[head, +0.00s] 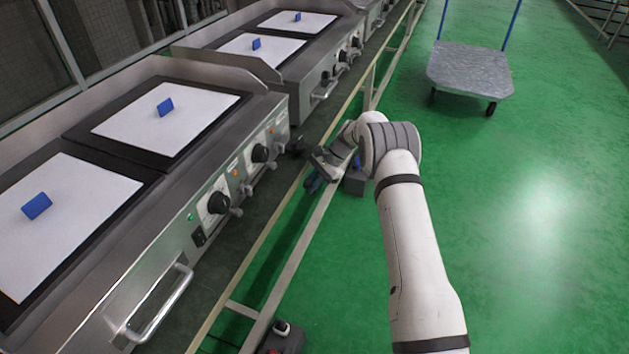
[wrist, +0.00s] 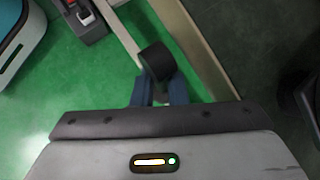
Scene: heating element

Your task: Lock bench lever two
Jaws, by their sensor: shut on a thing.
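My gripper (wrist: 158,90) shows in the wrist view with its two blue fingers closed on a black round-ended knob (wrist: 157,61). The knob looks like the handle of a bench lever; its base and most of its shaft are hidden behind my gripper. In the head view my gripper (head: 313,183) is low beside the pale rail, right of the bench fronts, and the knob is hard to make out there. A second lever unit, a grey and red box with a dark handle (head: 281,328), stands at the bottom of the head view. It also shows at the top of the wrist view (wrist: 90,25).
Steel benches with control knobs (head: 218,203) and a front handle (head: 160,305) line the left. White plates carry blue blocks (head: 165,107). The pale rail (head: 300,225) runs along the benches. A grey trolley (head: 470,68) stands at back right. Green floor on the right is clear.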

